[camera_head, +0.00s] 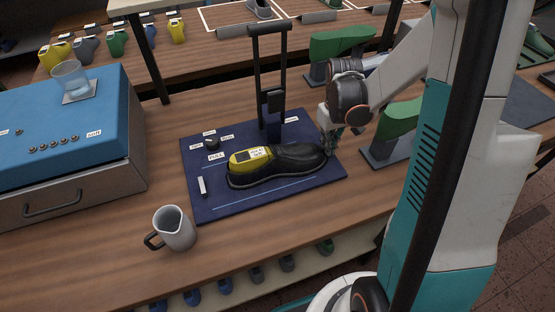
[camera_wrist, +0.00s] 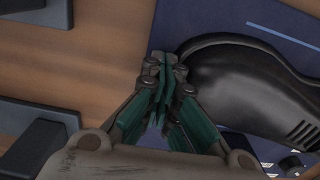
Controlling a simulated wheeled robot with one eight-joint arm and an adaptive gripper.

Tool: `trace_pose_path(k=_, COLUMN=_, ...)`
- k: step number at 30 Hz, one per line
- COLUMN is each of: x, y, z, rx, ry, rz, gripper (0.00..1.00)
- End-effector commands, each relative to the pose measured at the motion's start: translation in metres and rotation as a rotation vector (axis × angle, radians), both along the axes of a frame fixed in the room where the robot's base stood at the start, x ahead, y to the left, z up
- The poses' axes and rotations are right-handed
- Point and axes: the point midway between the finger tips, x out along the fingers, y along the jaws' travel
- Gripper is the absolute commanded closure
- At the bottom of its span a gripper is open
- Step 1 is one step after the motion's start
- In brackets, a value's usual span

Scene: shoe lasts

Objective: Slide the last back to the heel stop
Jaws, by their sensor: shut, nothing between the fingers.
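The last (camera_head: 242,158) is yellow with a dark patch and a white label, at the left end of a black shoe form (camera_head: 285,158). They lie on a dark blue board (camera_head: 205,208). A small white bar (camera_head: 202,186) lies on the board to the left; I cannot tell whether it is the heel stop. My gripper (camera_head: 330,145) is shut and empty, low at the shoe form's right, rounded end. In the wrist view, my gripper's fingertips (camera_wrist: 165,70) are right beside the black end (camera_wrist: 235,75); I cannot tell whether they touch.
A black upright frame (camera_head: 258,85) stands behind the shoe form. A grey jug (camera_head: 174,230) stands front left of the board. A blue-topped box (camera_head: 60,125) fills the left. Green forms on stands (camera_head: 400,120) are close behind my gripper.

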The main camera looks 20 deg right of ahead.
Motion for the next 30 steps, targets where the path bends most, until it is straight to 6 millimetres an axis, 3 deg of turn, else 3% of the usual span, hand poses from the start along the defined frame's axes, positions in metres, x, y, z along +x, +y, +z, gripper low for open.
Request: trace_pose_path(k=30, x=-0.001, y=0.033, z=0.000, rx=0.001, ry=0.000, rz=0.001, gripper=1.00)
